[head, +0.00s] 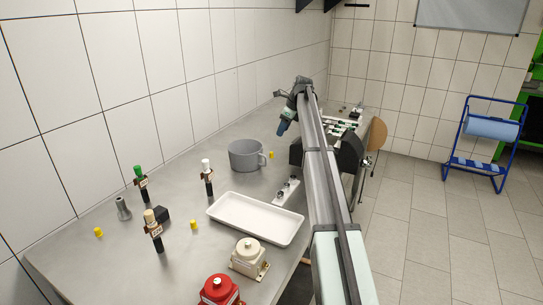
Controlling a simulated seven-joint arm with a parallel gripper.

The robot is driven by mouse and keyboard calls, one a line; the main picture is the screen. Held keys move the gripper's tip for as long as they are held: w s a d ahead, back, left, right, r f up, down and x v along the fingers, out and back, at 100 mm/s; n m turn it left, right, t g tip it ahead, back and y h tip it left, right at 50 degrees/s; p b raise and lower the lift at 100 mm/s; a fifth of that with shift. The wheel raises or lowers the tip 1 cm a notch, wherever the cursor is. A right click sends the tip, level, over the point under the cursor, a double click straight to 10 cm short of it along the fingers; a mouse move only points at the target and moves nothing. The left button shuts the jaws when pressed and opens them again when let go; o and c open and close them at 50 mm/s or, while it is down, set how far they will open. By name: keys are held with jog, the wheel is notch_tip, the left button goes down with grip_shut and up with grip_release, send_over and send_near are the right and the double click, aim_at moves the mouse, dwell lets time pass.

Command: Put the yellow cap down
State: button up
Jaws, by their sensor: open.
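Three small yellow caps show in the head view. One yellow cap (271,155) is on the table just right of the grey mug, one yellow cap (194,225) is left of the white tray, and one yellow cap (98,232) is at the far left. My gripper (281,133) is small and distant, above the back of the table, up and to the right of the grey mug. It is open; its fingers are hard to make out. No cap shows in it. The yellow cap near the mug is the closest to it.
A grey mug (245,156) and a white tray (257,231) stand mid-table. Upright parts with green (140,182), white (207,177) and beige (153,230) tops stand left. Red (219,291) and cream (249,258) housings are in front. A strip with knobs (287,192) lies beside my arm.

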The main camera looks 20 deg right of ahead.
aim_at(272, 155)
jog(key=shift+m, duration=0.4)
jog(key=x, duration=1.3)
jog(key=shift+w+f, duration=0.2)
jog(key=shift+f, duration=0.15)
jog(key=shift+c, duration=0.3)
grip_shut()
